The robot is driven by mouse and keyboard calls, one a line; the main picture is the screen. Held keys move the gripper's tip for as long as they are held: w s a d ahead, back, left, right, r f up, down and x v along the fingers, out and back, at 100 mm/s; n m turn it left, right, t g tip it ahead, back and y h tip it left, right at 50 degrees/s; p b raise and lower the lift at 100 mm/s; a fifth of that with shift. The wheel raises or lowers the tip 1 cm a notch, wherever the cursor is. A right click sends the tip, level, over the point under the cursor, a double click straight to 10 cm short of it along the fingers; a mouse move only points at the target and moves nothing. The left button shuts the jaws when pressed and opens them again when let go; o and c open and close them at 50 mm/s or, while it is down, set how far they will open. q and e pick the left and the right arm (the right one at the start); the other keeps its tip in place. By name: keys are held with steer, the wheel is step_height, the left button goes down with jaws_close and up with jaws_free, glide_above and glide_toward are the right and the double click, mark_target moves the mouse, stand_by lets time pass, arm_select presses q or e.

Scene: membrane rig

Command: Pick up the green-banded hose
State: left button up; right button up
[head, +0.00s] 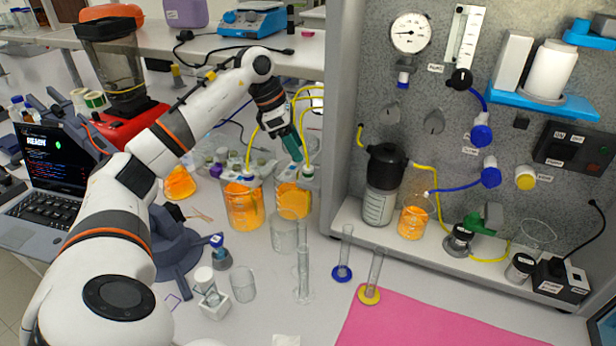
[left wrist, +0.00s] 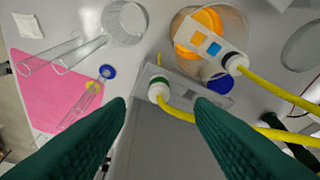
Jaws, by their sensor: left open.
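The green-banded hose is a yellow tube whose white end cap carries a dark green band (left wrist: 158,88). In the left wrist view its end lies between and just beyond my open green fingertips (left wrist: 161,103), apart from both. The yellow tube runs off to the right, passing behind the right finger. My right gripper is not in view.
The grey wall of the rig panel (head: 343,120) rises just right of my gripper. Empty glassware (head: 285,232) stands in front, and a pink mat (head: 420,322) lies front right.

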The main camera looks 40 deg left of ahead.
mark_target(304, 167)
arm_select(q)
steer(key=shift+w+d+f, duration=0.15)
steer(key=shift+w+f, duration=0.05)
steer(key=shift+f, duration=0.45)
steer(key=p+x, duration=0.1)
steer(key=x, duration=0.1)
steer(key=p+x, duration=0.1)
steer(key=x, duration=0.1)
steer(key=shift+s, duration=0.25)
steer(key=shift+w+f, duration=0.2)
steer(key=shift+f, duration=0.45)
jaws_close()
